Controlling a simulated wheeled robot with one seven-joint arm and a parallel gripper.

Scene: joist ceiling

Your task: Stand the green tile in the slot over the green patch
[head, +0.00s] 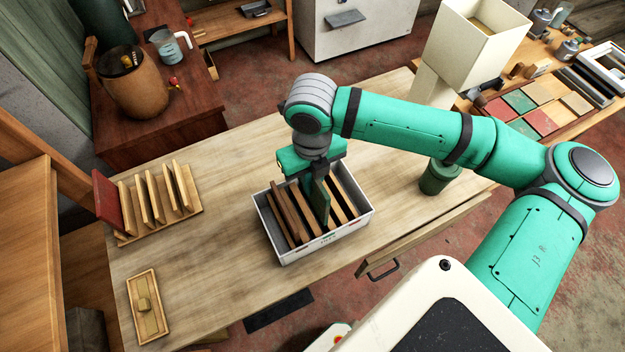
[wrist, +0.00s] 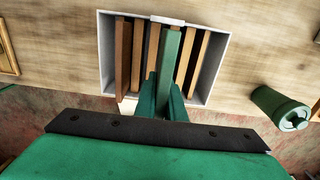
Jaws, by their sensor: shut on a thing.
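The green tile (head: 321,206) stands on edge among brown tiles in a white crate (head: 270,232). My gripper (head: 314,182) reaches down into the crate and is shut on the green tile. In the wrist view the green tile (wrist: 168,60) shows between my two green fingers (wrist: 162,100), with brown tiles on both sides. A wooden rack (head: 190,219) with several upright dividers stands at the left of the table. A red tile (head: 107,200) stands at its left end. I cannot make out a green patch on the rack.
Bare tabletop (head: 225,215) lies between crate and rack.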

